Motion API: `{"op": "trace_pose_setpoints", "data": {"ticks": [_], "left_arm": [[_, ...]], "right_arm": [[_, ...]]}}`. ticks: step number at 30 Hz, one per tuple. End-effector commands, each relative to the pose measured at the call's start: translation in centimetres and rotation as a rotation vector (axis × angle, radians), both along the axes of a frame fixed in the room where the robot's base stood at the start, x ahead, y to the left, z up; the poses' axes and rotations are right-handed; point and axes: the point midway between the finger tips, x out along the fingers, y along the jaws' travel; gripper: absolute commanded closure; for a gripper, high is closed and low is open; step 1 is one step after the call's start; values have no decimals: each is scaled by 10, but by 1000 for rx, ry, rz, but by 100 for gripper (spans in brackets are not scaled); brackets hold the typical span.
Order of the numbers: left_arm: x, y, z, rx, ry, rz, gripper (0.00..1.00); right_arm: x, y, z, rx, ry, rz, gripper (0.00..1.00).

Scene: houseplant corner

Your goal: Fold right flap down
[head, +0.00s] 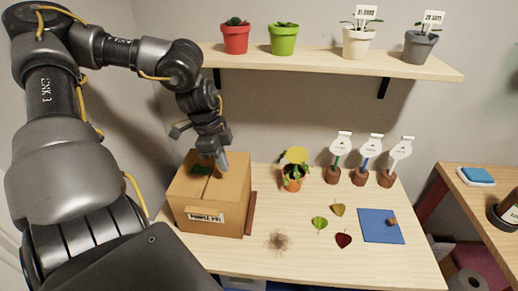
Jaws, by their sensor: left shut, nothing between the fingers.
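A cardboard box (209,207) with a printed label on its front stands at the left of the wooden table. Its top looks mostly covered by flaps, and the right flap (235,176) looks nearly flat. A dark green patch shows at the back left of the top; I cannot tell if it is inside the box. My left gripper (222,164) points down at the top of the box, shut and empty, with its tips at or just above the right flap. I cannot tell if they touch. The gripper hides part of the top. My right gripper is out of view.
A brown strip (250,214) stands close beside the box's right side. Right of it are a potted plant (292,178), several loose leaves, a soil patch (279,241), a blue mat (381,226) and three labelled bulb-like pieces. A shelf (330,63) with pots hangs above.

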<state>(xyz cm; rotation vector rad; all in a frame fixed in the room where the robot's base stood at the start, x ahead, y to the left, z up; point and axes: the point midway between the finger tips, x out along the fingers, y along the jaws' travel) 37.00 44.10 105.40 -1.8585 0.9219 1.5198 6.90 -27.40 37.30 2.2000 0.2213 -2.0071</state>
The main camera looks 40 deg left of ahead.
Motion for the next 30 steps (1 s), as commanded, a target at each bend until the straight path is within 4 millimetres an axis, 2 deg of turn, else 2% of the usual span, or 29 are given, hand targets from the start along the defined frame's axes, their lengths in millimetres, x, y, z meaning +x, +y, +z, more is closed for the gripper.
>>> {"op": "trace_pose_setpoints", "data": {"ticks": [11, 30], "left_arm": [[0, 0, 5, 0, 0, 0, 100], [0, 0, 59, 0, 0, 0, 100]], "right_arm": [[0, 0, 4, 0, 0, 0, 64], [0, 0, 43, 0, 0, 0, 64]]}}
